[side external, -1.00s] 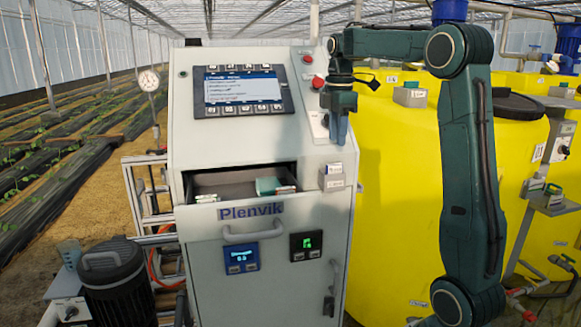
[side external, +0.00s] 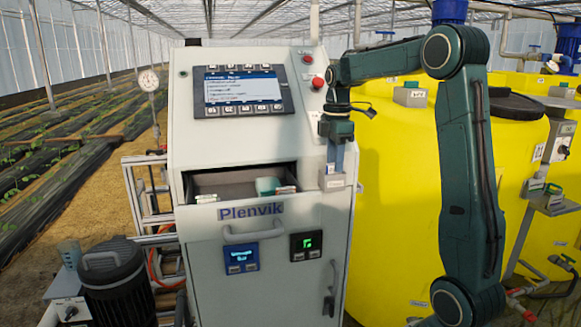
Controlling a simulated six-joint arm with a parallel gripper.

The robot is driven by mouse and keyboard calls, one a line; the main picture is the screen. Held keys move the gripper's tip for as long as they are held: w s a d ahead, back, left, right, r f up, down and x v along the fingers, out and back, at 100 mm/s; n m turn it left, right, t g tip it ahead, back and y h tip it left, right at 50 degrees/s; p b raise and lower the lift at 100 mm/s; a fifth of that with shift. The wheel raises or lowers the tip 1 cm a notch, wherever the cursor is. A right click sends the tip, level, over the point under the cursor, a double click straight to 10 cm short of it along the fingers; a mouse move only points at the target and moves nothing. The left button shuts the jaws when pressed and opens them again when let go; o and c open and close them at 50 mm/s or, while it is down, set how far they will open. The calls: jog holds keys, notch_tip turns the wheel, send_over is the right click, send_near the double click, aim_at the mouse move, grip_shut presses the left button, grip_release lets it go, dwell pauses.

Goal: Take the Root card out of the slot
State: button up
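A small grey card holder (side external: 334,183) is fixed to the right side of the cabinet front, beside the open drawer. In the earlier picture a pale card stands up out of its slot; now my gripper (side external: 336,166) covers that spot. My gripper points straight down with its fingertips at the top of the holder. The card is mostly hidden by the fingers, and its label is too small to read. Whether the fingers are apart or closed on the card does not show.
The open drawer (side external: 215,184) holds a teal block (side external: 267,186) and small pale items. The screen (side external: 243,88) and a red button (side external: 318,83) sit above. Yellow tanks (side external: 395,220) stand behind my arm. Another grey holder (side external: 410,96) is at the tank. A black lidded container (side external: 113,285) stands front left.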

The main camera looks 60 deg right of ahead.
jog(key=shift+f, duration=0.45)
grip_shut()
